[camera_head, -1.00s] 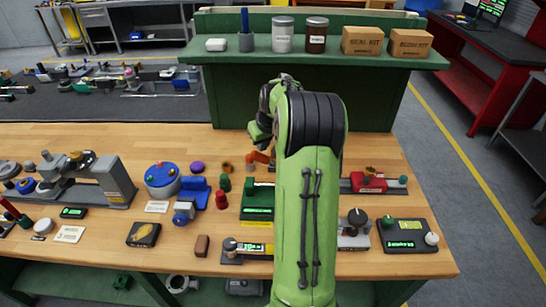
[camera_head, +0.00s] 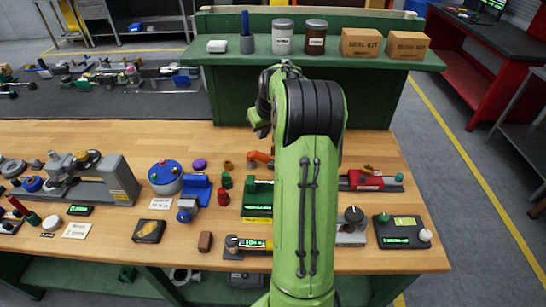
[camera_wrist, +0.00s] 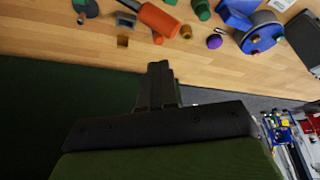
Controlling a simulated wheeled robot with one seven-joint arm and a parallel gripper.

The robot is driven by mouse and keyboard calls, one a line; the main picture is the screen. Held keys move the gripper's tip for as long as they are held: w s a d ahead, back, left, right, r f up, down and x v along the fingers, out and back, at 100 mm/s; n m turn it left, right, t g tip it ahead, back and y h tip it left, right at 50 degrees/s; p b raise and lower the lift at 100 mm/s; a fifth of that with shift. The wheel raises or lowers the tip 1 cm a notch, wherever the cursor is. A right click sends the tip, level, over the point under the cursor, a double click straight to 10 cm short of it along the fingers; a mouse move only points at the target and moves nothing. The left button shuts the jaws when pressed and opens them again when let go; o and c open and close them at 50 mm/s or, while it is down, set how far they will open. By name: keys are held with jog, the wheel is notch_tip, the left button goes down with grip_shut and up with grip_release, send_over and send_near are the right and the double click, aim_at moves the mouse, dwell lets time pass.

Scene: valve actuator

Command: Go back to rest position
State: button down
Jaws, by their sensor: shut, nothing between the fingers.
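My gripper (camera_wrist: 159,85) is seen from the wrist, its two dark fingers together and nothing between them. In the wrist view it hangs over the wooden bench edge, apart from every part. The wooden workbench (camera_head: 110,250) carries the valve parts. A blue actuator part (camera_head: 165,177) stands left of my arm and also shows in the wrist view (camera_wrist: 262,38).
A green shelf (camera_head: 350,57) at the back of the bench holds jars and two cardboard boxes (camera_head: 361,42). An orange-handled tool (camera_head: 260,158) lies close beside my arm. A red vise (camera_head: 368,178) sits right of it. Aisle floor is clear at the right.

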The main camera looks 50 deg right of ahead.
jog(key=shift+a, duration=0.1)
jog(key=s+a+r+n, duration=0.15)
jog(key=a+r, duration=0.25)
jog(key=a, duration=0.6)
jog(key=s+a+r+n, duration=0.1)
jog(key=s+a+r, duration=0.1)
jog(key=a+r, duration=0.5)
jog(key=s+a+f+n+y, duration=0.1)
jog(key=s+a+f, duration=0.1)
jog(key=s+a, duration=0.6)
jog(key=s+a+f+t+b, duration=0.1)
jog(key=s+a, duration=0.8)
jog(key=s, duration=0.1)
jog(key=shift+s+f+n+y, duration=0.2)
jog(key=shift+f+n+y, duration=0.15)
jog(key=shift+f+y, duration=0.05)
jog(key=shift+d, duration=0.15)
